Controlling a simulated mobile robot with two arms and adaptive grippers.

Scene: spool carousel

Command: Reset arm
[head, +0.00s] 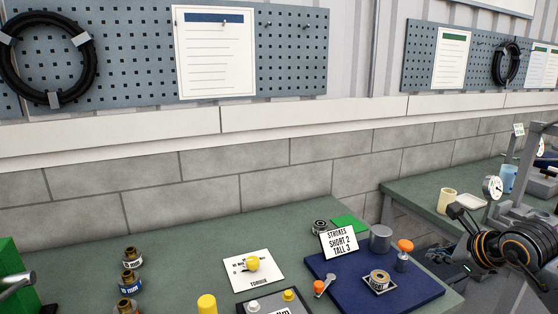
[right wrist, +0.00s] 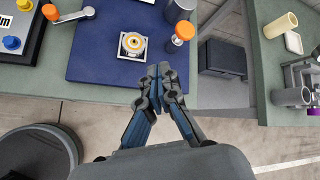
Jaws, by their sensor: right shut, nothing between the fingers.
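My right gripper (head: 457,210) shows at the right of the head view, raised in front of the far bench, with its dark arm coming in from the right edge. In the right wrist view the right gripper (right wrist: 160,73) has its fingertips together with nothing between them. They appear over the near edge of a dark blue board (right wrist: 100,65), below a bearing fixture (right wrist: 132,43) in the picture. I cannot tell the height of the tips above the board. My left gripper is not in view.
On the bench are an orange-topped peg (head: 403,246), a grey cylinder (head: 380,238), a "STROKES" sign (head: 339,242), a white card with a yellow knob (head: 253,270) and several brass fittings (head: 131,257). A beige cup (head: 446,201) stands on the far bench. A floor gap separates the benches.

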